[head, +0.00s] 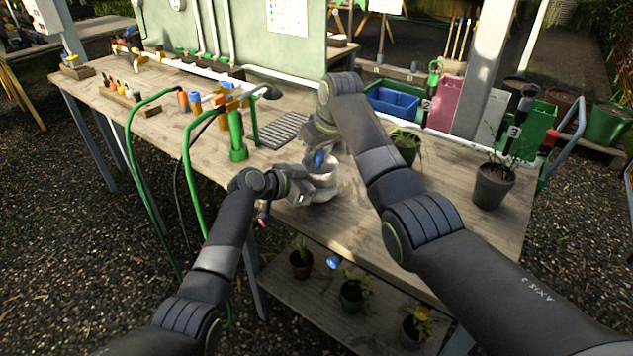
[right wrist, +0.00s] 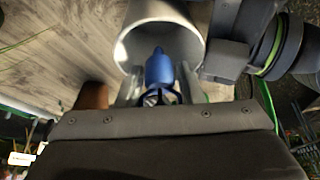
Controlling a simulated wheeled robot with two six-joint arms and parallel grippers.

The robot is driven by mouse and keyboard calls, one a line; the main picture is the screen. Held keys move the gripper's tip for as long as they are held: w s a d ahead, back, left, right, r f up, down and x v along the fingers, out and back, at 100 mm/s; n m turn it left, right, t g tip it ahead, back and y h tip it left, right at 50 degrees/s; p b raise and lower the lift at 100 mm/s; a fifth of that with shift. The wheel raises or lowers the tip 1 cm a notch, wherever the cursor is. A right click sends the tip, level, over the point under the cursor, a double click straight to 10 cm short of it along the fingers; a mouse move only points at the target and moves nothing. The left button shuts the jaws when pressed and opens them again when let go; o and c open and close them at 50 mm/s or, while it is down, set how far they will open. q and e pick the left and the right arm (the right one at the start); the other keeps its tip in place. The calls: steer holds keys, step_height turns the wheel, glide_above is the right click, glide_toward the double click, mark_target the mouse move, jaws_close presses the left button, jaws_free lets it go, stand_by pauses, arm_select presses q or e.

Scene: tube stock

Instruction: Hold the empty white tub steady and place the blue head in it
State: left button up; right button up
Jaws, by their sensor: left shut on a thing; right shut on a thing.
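The white tub (head: 323,188) stands on the wooden bench in the head view, and its round rim and hollow inside (right wrist: 190,36) show in the right wrist view. My left gripper (head: 306,187) is shut on the tub's left side. The blue head (head: 319,159) is just above the tub's mouth in the head view. My right gripper (right wrist: 158,92) is shut on the blue head (right wrist: 159,70), whose tip points into the tub's opening. I cannot tell how far the head is inside the rim.
A grey slatted mat (head: 283,131) lies behind the tub. A green stand with orange fittings (head: 237,135) is to the left. Bare bench lies right of the tub.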

steer(key=o, duration=1)
steer(key=v, duration=1.2)
arm_select(q)
steer(key=o, duration=1.1)
steer(key=shift+c, duration=0.2)
